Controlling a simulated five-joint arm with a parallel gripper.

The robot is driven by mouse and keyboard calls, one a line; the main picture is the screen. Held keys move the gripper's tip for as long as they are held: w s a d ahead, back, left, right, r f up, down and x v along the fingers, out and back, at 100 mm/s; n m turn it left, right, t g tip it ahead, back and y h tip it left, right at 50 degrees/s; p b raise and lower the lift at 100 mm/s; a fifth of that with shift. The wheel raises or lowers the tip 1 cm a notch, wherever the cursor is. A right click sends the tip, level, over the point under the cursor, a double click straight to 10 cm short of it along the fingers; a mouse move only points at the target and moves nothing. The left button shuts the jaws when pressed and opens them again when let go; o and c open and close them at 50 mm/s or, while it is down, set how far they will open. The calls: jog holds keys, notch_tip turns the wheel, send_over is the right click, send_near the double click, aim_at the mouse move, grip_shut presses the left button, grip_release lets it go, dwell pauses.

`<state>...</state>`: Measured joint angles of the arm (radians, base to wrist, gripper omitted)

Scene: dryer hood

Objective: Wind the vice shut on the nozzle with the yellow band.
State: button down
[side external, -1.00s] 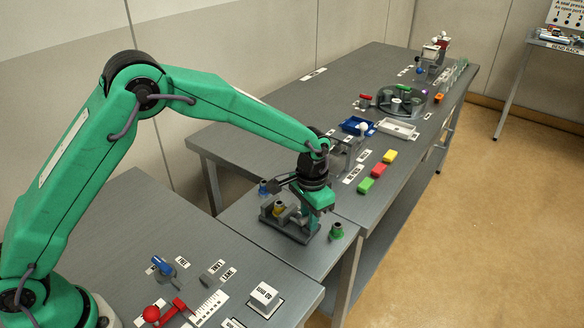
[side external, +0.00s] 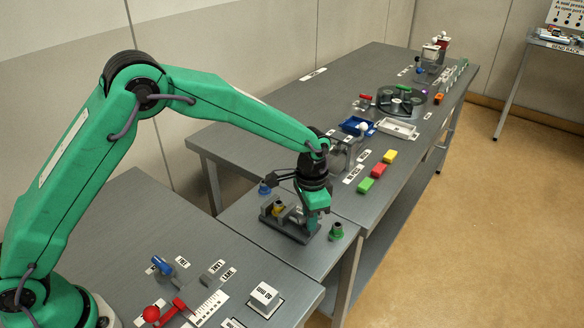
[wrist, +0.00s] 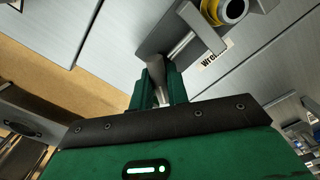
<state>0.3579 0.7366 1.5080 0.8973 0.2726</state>
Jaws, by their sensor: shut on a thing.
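The grey vice (side external: 290,229) stands on the small middle table, and its body shows at the top of the wrist view (wrist: 160,32). The nozzle with the yellow band (side external: 279,208) stands upright in it, and in the wrist view its yellow ring (wrist: 232,10) lies between two grey jaws. I cannot tell whether both jaws touch it. My gripper (wrist: 156,88) is shut on the grey vice handle (wrist: 156,68) at the screw end of the vice. In the side view my gripper (side external: 310,217) hides part of that end.
A green nozzle (side external: 336,231) stands right of the vice and a blue one (side external: 264,187) behind it. Green (side external: 366,185), red (side external: 379,170) and yellow (side external: 390,156) blocks lie on the long bench. A label (wrist: 215,55) lies beside the vice.

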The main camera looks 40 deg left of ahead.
dwell(0.3)
jog(key=shift+m, duration=1.2)
jog(key=shift+d, duration=0.1)
jog(key=shift+m, duration=1.2)
jog(key=shift+m, duration=0.3)
jog(key=c, duration=2.2)
grip_release()
jog(key=shift+m, duration=0.9)
jog(key=c, duration=2.2)
grip_release()
jog(key=shift+f+n, duration=0.1)
jog(key=shift+n, duration=1.7)
